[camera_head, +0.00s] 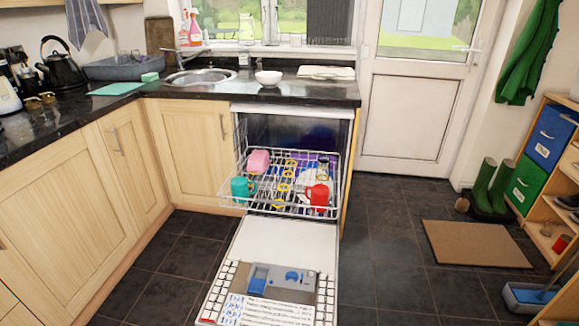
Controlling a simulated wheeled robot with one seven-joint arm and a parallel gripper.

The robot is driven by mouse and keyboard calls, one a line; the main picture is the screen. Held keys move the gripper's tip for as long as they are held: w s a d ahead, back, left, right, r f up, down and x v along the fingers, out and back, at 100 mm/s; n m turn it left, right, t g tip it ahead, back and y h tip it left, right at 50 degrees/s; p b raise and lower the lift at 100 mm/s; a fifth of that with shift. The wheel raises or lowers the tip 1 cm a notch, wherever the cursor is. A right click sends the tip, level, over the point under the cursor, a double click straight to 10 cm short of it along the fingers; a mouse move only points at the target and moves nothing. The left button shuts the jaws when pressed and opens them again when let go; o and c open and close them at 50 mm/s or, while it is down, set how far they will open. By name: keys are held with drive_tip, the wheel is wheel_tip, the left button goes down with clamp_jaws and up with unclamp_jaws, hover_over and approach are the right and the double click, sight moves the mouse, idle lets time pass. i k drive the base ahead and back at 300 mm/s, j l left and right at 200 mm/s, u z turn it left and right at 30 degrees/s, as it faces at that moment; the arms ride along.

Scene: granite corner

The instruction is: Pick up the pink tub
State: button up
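The pink tub (258,161) is in the back left of the pulled-out white wire dishwasher rack (236,203). It looks like a small rounded block of plain pink, and its lower part is partly hidden by the rack wires. A teal mug (240,188) is in front of it, near the rack's left side. A red mug (318,196) is at the right front of the rack. My gripper is not in view.
The dishwasher door (280,243) is folded down below the rack. Yellow ring-shaped items (285,187) fill the rack's middle. Wooden cupboards (190,150) stand close on the left. The dark tiled floor (385,260) is open on the right, up to a brown mat (475,244).

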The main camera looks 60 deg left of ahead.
sight(259, 160)
drive_tip(key=u, duration=1.85)
drive_tip(key=i+j+u, duration=0.15)
drive_tip(key=u, duration=0.25)
drive_tip(key=i+j+u, duration=0.15)
drive_tip(key=j+u, duration=0.15)
drive_tip(key=u, duration=0.15)
